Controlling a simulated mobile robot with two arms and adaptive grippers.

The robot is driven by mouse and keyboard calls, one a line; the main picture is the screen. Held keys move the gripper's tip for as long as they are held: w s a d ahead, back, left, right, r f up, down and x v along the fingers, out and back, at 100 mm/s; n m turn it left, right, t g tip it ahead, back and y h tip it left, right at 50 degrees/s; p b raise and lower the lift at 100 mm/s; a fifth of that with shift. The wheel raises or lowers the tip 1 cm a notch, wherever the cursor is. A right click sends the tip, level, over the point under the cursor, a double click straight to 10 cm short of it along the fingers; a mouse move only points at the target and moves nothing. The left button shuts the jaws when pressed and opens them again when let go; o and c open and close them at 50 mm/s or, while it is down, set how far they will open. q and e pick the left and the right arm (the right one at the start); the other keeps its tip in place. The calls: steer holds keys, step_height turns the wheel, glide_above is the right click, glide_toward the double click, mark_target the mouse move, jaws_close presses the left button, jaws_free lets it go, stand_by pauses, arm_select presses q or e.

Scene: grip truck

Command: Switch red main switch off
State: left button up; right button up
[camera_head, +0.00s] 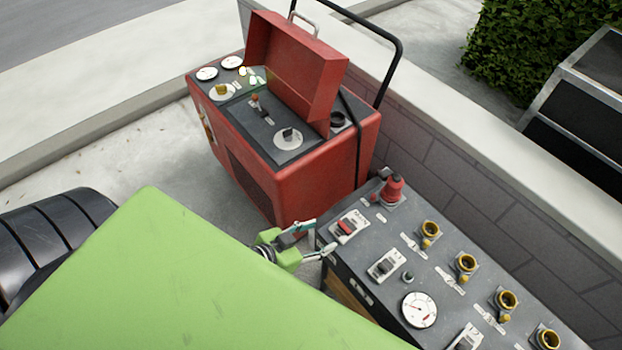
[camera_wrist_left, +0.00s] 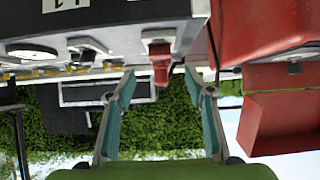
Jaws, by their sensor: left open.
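The red main switch (camera_head: 346,226) sits on a pale plate at the near left corner of the grey control panel (camera_head: 455,255). In the left wrist view, which is upside down, the red switch (camera_wrist_left: 161,68) sticks out from the panel between my fingertips. My left gripper (camera_head: 322,237) is open and empty, just left of the switch at the panel's edge. Its two teal-padded fingers (camera_wrist_left: 160,78) are on either side of the switch in the picture; I cannot tell whether either touches it. My right gripper is not in view.
A red machine (camera_head: 300,165) with a raised lid (camera_head: 295,65) stands behind the gripper. The panel also carries a grey switch (camera_head: 385,266), a dial (camera_head: 419,309), a red knob (camera_head: 392,189) and several yellow sockets. A low wall (camera_head: 450,180) runs behind.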

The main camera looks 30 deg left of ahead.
arm_select(q)
steer(key=shift+v, duration=1.25)
